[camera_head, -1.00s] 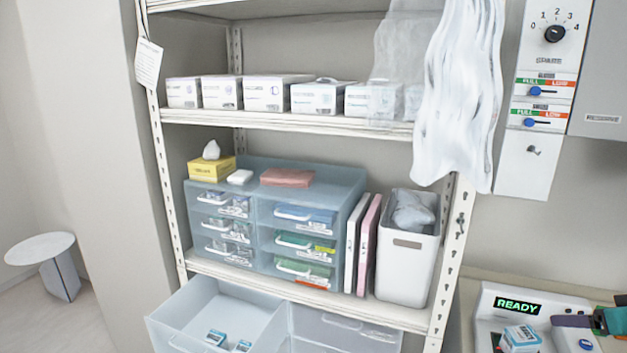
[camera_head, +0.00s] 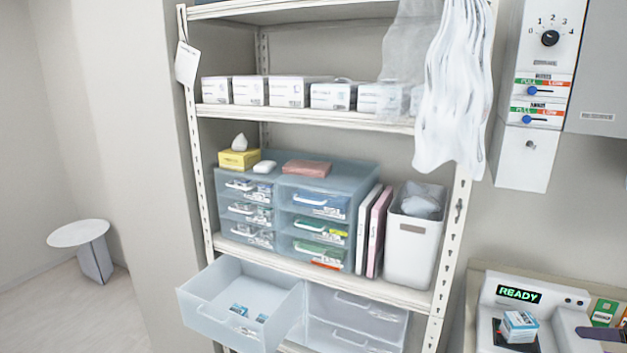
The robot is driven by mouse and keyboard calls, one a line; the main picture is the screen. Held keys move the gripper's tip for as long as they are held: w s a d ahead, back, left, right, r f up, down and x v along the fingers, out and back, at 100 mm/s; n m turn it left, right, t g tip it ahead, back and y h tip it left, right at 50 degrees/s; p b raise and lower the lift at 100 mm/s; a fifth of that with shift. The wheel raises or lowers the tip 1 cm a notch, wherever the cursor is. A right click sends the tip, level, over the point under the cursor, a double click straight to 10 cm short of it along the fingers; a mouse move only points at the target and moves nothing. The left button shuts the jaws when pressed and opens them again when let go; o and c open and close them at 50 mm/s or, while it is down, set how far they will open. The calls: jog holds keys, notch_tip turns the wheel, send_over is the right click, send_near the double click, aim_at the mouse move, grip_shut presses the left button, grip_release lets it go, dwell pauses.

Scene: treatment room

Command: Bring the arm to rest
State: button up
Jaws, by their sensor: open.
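A dark purple-grey piece, which looks like a fingertip of my gripper (camera_head: 603,334), juts in at the lower right edge in the head view. It is in front of the white device with the lit READY display (camera_head: 519,294). The rest of my gripper and arm is out of frame. A small white and blue box (camera_head: 519,325) sits on the device's dark pad, to the left of the fingertip and apart from it. Nothing is seen held.
A shelf rack (camera_head: 300,112) fills the middle, with boxes, a drawer unit (camera_head: 285,232) and a white bin (camera_head: 410,252). A clear lower drawer (camera_head: 225,325) stands pulled out, with small boxes inside. A round stool (camera_head: 80,233) is at left beside free floor.

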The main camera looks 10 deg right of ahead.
jog(key=w+a+f+n+g+y+b, duration=0.1)
jog(key=w+a+f+n+y+b, duration=0.3)
jog(key=w+a+f, duration=1.15)
jog(key=w+a+f+n+g+y+b, duration=0.1)
jog(key=w+a+f+g+y, duration=0.15)
jog(key=a+f, duration=0.75)
jog(key=w+a+f+n+g+y, duration=0.15)
jog(key=w+a+f, duration=0.25)
jog(key=a+f, duration=0.55)
jog(key=s+a+f+g+b, duration=0.25)
jog(key=s+a+f, duration=0.25)
jog(key=a+f, duration=0.6)
jog(key=s+a+f+g+b, duration=0.1)
jog(key=s+a+f+g, duration=0.4)
jog(key=a+f, duration=0.5)
jog(key=s+a+f+g+h+b, duration=0.1)
jog(key=s+a+f+g+h, duration=0.2)
jog(key=s+f, duration=0.65)
jog(key=s+d+f+m+h, duration=0.2)
jog(key=s+d+m, duration=0.1)
jog(key=s, duration=0.3)
jog(key=shift+s+f+m+h, duration=0.2)
jog(key=shift+f+m+h, duration=0.1)
jog(key=shift+m+h, duration=0.1)
jog(key=shift+t, duration=0.25)
